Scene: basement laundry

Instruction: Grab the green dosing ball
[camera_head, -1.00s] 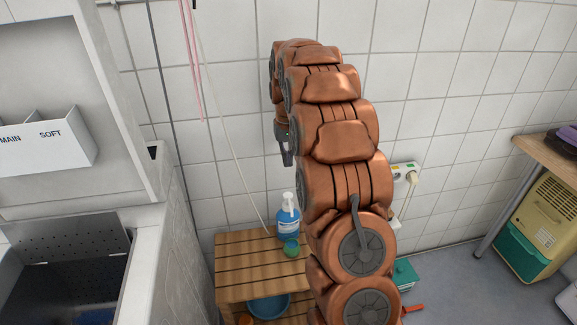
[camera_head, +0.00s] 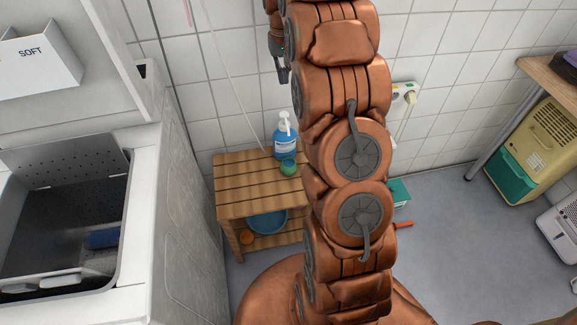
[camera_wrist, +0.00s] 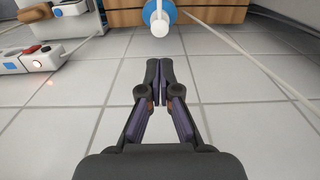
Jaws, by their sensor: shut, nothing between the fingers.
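The green dosing ball (camera_head: 288,166) sits on the top of a slatted wooden shelf (camera_head: 232,184), at the front foot of a blue pump bottle (camera_head: 285,143). My gripper (camera_head: 283,76) is above the bottle and the ball, in front of the tiled wall, apart from both. In the wrist view my gripper (camera_wrist: 161,62) is shut with nothing between its fingertips. The blue bottle (camera_wrist: 161,8) with its white pump shows beyond the fingertips at the top edge. The ball cannot be made out in the wrist view.
A blue basin (camera_head: 267,222) and an orange item (camera_head: 246,236) are on the lower shelf. A wall socket (camera_head: 403,92) with a plug is on the right. A pale cord (camera_head: 231,84) hangs left of my gripper.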

